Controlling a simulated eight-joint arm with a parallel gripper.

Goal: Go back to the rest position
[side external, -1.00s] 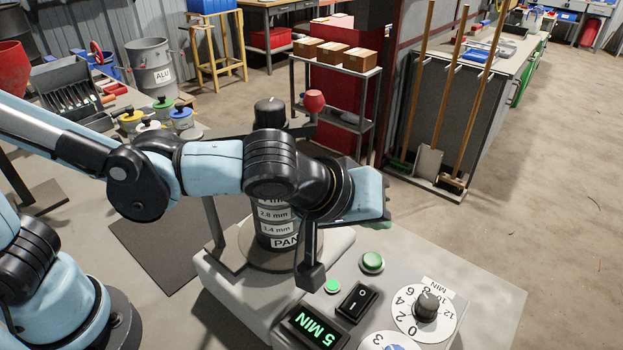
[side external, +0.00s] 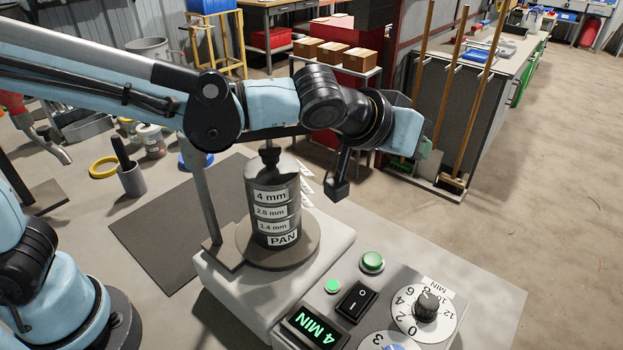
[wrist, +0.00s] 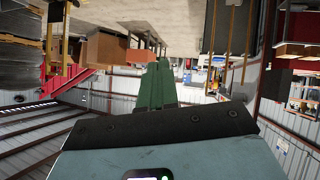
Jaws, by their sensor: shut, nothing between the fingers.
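My gripper (side external: 426,148) is at the end of my outstretched arm, up in the air to the right of the sieve stack. In the wrist view its green fingers (wrist: 156,72) lie together, with nothing between them. The sieve stack (side external: 272,212) stands upright on the round plate of the shaker (side external: 225,285), with labels 4 mm, 2.8 mm, 1.4 mm and PAN. My arm passes above and behind it, apart from the labelled sieves. The shaker's display (side external: 315,328) reads 4 MIN in green.
The control panel carries a black rocker switch (side external: 356,301), green buttons (side external: 372,262) and a dial (side external: 425,306). A grey cup (side external: 131,180) and yellow ring (side external: 103,167) lie left on the table. Brooms (side external: 467,95) and a shelf with boxes (side external: 360,59) stand behind. Floor at right is clear.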

